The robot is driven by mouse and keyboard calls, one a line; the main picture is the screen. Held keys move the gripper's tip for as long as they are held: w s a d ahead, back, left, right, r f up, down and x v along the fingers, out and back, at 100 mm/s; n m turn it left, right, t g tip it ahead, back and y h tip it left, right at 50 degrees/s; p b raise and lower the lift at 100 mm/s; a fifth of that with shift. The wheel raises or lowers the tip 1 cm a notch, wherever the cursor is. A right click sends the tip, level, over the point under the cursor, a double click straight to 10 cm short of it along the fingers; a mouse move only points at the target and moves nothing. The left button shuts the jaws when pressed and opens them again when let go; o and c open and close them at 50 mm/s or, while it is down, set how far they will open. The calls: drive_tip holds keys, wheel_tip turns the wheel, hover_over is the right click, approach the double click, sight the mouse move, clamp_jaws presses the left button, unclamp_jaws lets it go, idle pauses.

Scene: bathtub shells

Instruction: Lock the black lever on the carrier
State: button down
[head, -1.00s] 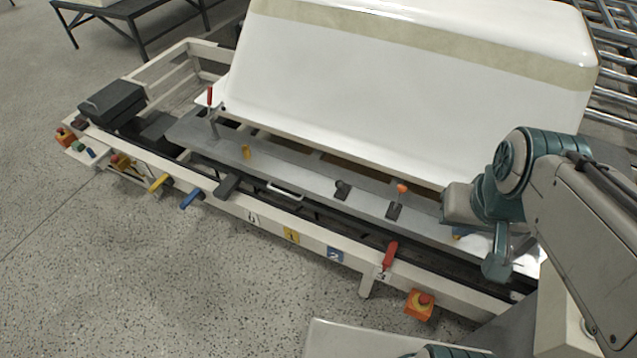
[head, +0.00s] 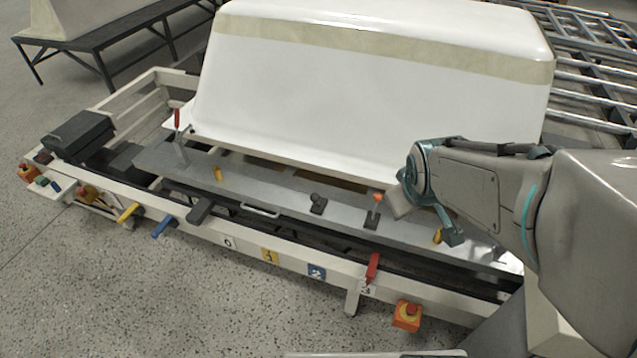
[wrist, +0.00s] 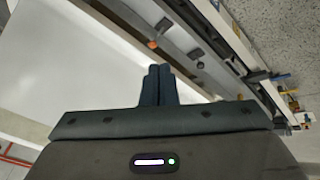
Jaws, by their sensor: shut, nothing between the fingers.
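A short black lever (head: 318,204) with a rounded knob stands on the grey metal plate (head: 270,197) of the carrier, left of an orange-knobbed lever (head: 376,198). In the wrist view, a small dark lever (wrist: 163,23) shows beyond the orange knob (wrist: 152,44). A flat black handle (head: 201,209) sticks out over the carrier's front rail. My gripper's two dark fingers (wrist: 160,68) are together and empty in the wrist view. In the head view my arm's end is above the plate's right part, right of the orange-knobbed lever; the fingertips are not clear there.
A large white tub shell (head: 370,100) stands behind the plate. A red lever (head: 372,268) and an orange emergency-stop box (head: 407,315) are at the front right. Yellow (head: 128,213) and blue (head: 162,227) handles project from the front rail. The floor in front is clear.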

sight(317, 199)
drive_tip(key=w+a+f+n+t+y+b, duration=0.1)
drive_tip(key=w+f+n+t+b, duration=0.3)
drive_tip(key=w+f+n, duration=0.6)
drive_tip(key=a+f+n+t+y+b, duration=0.2)
drive_tip(key=a+f+n+y+b, duration=0.1)
drive_tip(key=f, duration=0.5)
drive_tip(key=w+a+f+n+t+y+b, duration=0.1)
drive_tip(key=a+f+n+y+b, duration=0.3)
drive_tip(key=f+b, duration=0.4)
drive_tip(key=w+a+f+n+t+y+b, duration=0.1)
drive_tip(key=a+f+n+t+y+b, duration=0.2)
drive_tip(key=f, duration=0.6)
drive_tip(key=a+n+y+b, duration=0.1)
drive_tip(key=n+b, duration=0.1)
drive_tip(key=b, duration=0.1)
drive_tip(key=shift+y, duration=0.4)
drive_tip(key=shift+w, duration=0.15)
drive_tip(key=w+d+x, duration=0.1)
drive_tip(key=d+x, duration=0.1)
drive_tip(key=x, duration=1)
drive_tip(key=shift+w+r+p, duration=0.35)
drive_tip(key=shift+w+p, duration=0.05)
drive_tip(key=shift+w, duration=0.2)
drive_tip(key=shift+a+r, duration=0.15)
drive_tip(key=shift+a, duration=0.05)
